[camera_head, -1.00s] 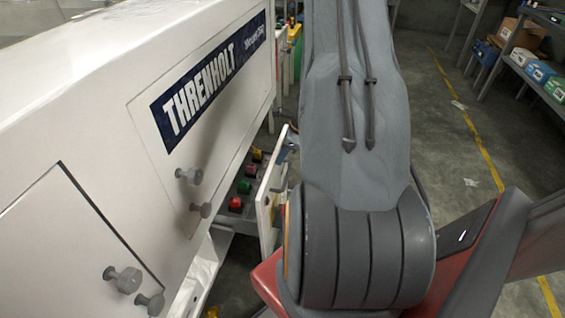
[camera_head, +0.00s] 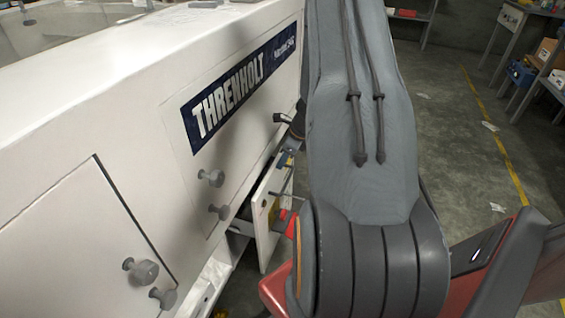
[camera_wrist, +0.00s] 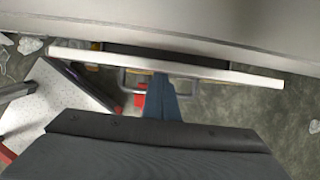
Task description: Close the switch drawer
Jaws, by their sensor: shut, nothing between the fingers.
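The switch drawer's white front (camera_head: 264,222) stands out from the white machine's side, below the THRENHOLT label, in the head view. It is partly open. Its inside and switches are hidden now. In the wrist view the drawer front (camera_wrist: 215,73) is a pale bar across the top, with a narrow dark gap between it and the machine. A grey loop handle (camera_wrist: 126,80) sits on its outer face. My gripper (camera_wrist: 161,84) is shut and empty, its blue-grey fingers at the handle and drawer front. I cannot tell whether they touch. In the head view my arm hides most of the gripper.
The white machine (camera_head: 120,110) fills the left, with grey knobs (camera_head: 210,178) sticking out of its side. Lower left is another panel with knobs (camera_head: 140,270). Open concrete floor (camera_head: 440,130) with a yellow line lies to the right. Shelving with boxes (camera_head: 540,70) stands at the far right.

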